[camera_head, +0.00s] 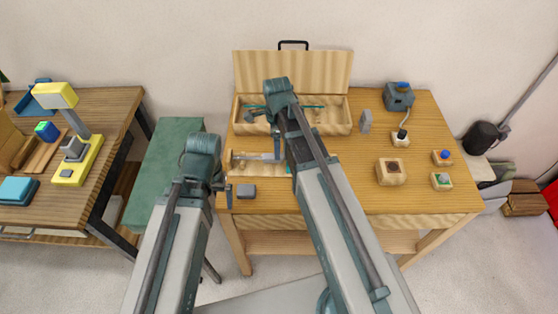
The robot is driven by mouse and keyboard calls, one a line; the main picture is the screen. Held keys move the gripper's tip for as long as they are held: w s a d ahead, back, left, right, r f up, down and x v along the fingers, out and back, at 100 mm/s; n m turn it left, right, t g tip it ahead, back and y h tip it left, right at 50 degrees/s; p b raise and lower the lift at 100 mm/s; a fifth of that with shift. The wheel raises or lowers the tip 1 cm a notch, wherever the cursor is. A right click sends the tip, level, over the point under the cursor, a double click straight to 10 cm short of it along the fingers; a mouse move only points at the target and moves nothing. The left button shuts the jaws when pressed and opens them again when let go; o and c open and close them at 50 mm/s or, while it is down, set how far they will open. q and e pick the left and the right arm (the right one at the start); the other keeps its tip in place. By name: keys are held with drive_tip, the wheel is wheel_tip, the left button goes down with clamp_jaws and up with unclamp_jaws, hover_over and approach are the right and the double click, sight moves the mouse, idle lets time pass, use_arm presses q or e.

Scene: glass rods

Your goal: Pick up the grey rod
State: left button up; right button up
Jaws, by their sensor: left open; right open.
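A thin grey bar, which looks like the grey rod (254,156), lies across a low wooden holder (262,169) at the left of the wooden table. Its right part runs behind my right arm, and I cannot tell its ends clearly. My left gripper (227,190) is open at the table's left edge, just in front of the holder, apart from the bar. My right arm hides part of the case and holder.
The wooden case (340,122) holds a teal rod (314,106). A small grey block (246,191) sits by the front left edge. A wooden block (391,172), small button boxes (441,157) and a grey device (398,97) stand right.

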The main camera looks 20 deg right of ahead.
sight(281, 158)
wheel_tip(281, 158, down, 4)
drive_tip(key=b, duration=0.3)
drive_tip(key=shift+a, duration=0.1)
drive_tip(key=shift+s+r, duration=0.1)
drive_tip(key=shift+c, duration=0.2)
clamp_jaws()
